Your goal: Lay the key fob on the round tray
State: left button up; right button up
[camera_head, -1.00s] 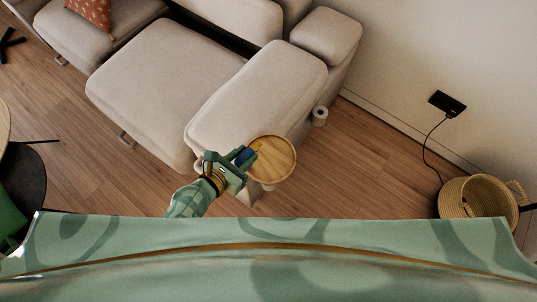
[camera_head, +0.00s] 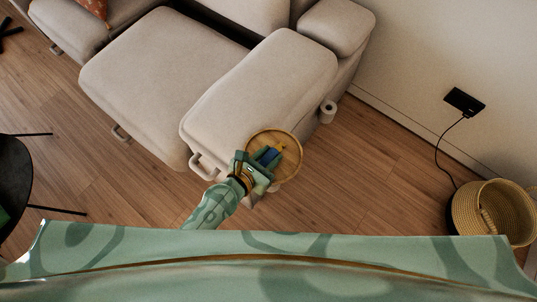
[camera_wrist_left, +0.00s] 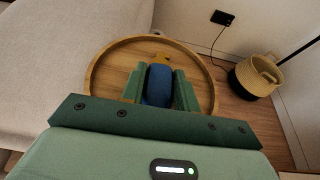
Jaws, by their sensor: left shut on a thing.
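The round wooden tray (camera_head: 291,166) is beside the beige sofa's near end, and it also fills the middle of the left wrist view (camera_wrist_left: 103,75). My left gripper (camera_head: 270,157) is over the tray and shut on the blue key fob (camera_wrist_left: 158,85). The fob sits between the two green fingers, with a small yellowish part (camera_wrist_left: 160,57) just beyond its far end. I cannot tell whether the fob touches the tray surface. My right gripper is not in view.
The beige sofa (camera_head: 262,85) stands behind and left of the tray. Wooden floor (camera_head: 380,170) is clear between.

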pick_arm(q)
jog(key=shift+f, duration=0.15)
jog(key=o, duration=1)
jog(key=shift+c, duration=0.2)
jog(key=shift+s+a+r, duration=0.2)
jog(key=shift+r, duration=0.1)
jog(key=p+v, duration=0.2)
jog(key=v, duration=0.9)
jog(key=shift+s, duration=0.2)
jog(key=shift+a, duration=0.15)
